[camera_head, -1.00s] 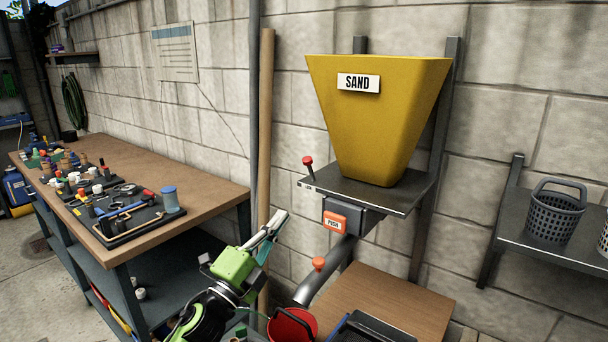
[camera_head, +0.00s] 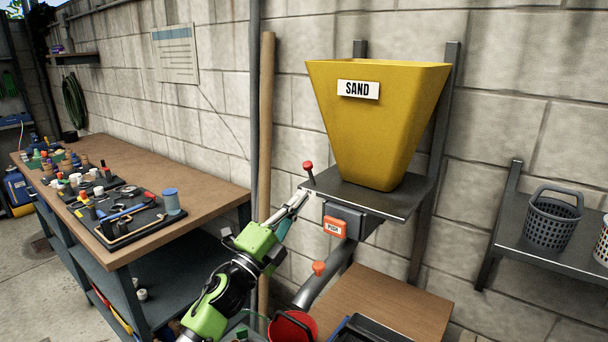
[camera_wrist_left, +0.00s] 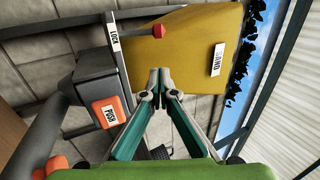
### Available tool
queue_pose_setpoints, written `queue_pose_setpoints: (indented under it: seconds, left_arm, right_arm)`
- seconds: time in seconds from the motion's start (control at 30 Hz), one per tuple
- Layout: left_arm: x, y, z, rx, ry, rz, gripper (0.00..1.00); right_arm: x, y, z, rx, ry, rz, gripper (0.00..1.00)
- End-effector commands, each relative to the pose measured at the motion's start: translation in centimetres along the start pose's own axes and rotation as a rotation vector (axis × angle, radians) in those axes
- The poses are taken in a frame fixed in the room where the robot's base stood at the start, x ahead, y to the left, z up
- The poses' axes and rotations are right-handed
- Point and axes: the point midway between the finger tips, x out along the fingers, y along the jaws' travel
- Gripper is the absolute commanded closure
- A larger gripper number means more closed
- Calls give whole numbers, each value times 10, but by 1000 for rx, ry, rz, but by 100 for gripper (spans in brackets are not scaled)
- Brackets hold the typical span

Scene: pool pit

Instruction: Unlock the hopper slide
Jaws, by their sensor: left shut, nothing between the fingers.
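The yellow hopper (camera_head: 378,120) with a SAND label stands on a dark shelf plate (camera_head: 395,202) at the wall. A red-knobbed lever (camera_head: 308,168) rises at the plate's left corner. The left wrist view shows its red knob (camera_wrist_left: 153,31) beside a white LOCK label (camera_wrist_left: 115,38). An orange PUSH button (camera_head: 334,227) sits on a grey box under the plate. My left gripper (camera_head: 303,196) is shut and empty, its tips just below the lever in the head view. Whether the tips touch anything is unclear. My right gripper is not in view.
A curved grey pipe with an orange knob (camera_head: 319,268) drops below the box. A red bucket (camera_head: 293,326) and a dark tray (camera_head: 375,331) are by a wooden top (camera_head: 385,308). A workbench (camera_head: 215,190) with tools is left; a basket (camera_head: 553,218) is right.

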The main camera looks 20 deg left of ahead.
Motion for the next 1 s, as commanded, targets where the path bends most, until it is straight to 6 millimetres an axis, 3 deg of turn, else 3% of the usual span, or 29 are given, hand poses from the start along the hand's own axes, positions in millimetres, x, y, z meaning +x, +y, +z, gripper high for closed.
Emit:
queue_pose_setpoints:
  seconds: [0.17, 0.33, 0.6, 1.0]
  left_arm:
    - [40, -4, -1, -2, 0, -2, 100]
    - [56, -2, 16, 0, -1, 1, 100]
    - [66, 0, 27, -1, 0, 1, 100]
    - [67, 0, 28, 0, 1, 2, 100]
  right_arm:
    - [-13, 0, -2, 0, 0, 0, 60]
    - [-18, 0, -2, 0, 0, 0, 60]
    - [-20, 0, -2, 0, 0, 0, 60]
    - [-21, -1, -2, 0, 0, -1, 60]
